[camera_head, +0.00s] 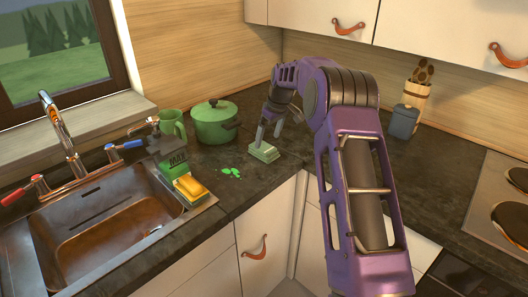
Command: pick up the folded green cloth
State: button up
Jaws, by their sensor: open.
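The folded green cloth (264,152) lies on the dark countertop near the inner corner, right of a green pot. It is a small pale green block. My gripper (269,137) points down right above it, its fingers apart. The fingertips are at or just over the top of the cloth. I cannot tell whether they touch it. Part of the counter behind the gripper is hidden by my purple arm.
The green lidded pot (216,121) stands close to the left, with a green mug (172,124) beyond it. Green spots (231,172) mark the counter. A sink (105,215) with a yellow sponge (190,188) beside it is at left. A grey canister (403,121) stands right.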

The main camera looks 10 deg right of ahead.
aim_at(265, 147)
jog(key=x, duration=0.5)
jog(key=shift+s+a, duration=0.15)
jog(key=c, duration=1.2)
